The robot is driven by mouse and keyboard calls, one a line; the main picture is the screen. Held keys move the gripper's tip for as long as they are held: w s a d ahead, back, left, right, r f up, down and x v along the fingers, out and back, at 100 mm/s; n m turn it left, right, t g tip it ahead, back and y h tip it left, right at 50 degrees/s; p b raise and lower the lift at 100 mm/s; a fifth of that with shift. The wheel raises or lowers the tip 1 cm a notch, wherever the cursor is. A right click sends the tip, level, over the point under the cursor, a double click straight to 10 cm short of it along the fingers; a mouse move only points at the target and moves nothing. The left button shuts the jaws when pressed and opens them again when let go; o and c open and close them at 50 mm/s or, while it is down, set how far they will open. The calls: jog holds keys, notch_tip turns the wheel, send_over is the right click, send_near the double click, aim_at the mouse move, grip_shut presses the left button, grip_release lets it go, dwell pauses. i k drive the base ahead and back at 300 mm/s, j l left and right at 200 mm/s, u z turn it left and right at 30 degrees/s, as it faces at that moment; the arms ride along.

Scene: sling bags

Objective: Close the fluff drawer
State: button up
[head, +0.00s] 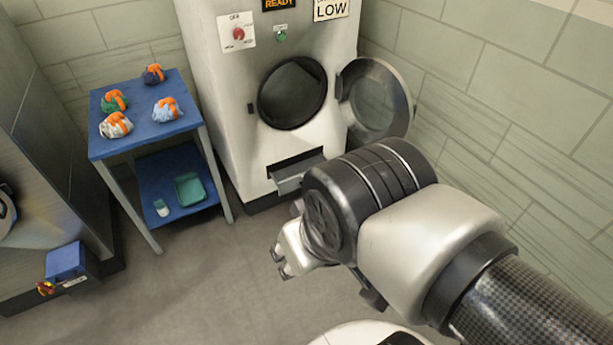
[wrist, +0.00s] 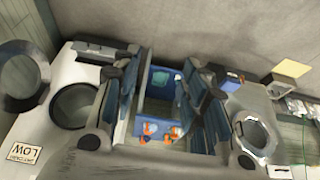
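The fluff drawer (head: 300,178) is a grey tray low on the front of the white dryer (head: 225,100). It stands pulled out from its dark slot. It also shows in the wrist view (wrist: 98,50), on the upside-down dryer at the left. My gripper (head: 280,262) is in front of the drawer and lower in the head picture, apart from it. In the wrist view my gripper (wrist: 172,75) has its fingers spread with nothing held between them. My wrist hides part of the dryer's lower right side in the head view.
The dryer's round door (head: 375,100) hangs open at the right. A blue table (head: 142,128) with several tied sling bags stands left of the dryer, with a teal tray (head: 190,189) on its lower shelf. A blue box (head: 66,262) is at the far left. The floor between is clear.

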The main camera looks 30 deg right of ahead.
aim_at(300, 167)
jog(key=i+z, duration=0.1)
jog(key=z, duration=0.25)
jog(key=i+z, duration=0.1)
jog(key=z, duration=0.2)
jog(key=i+j+z, duration=0.15)
jog(key=i, duration=0.35)
jog(key=i+j+z, duration=0.15)
jog(key=i, duration=0.4)
jog(key=i+j+z, duration=0.15)
jog(key=i+j, duration=0.25)
jog(key=i+j+z, duration=0.15)
jog(key=i+j, duration=0.2)
jog(key=i, duration=0.25)
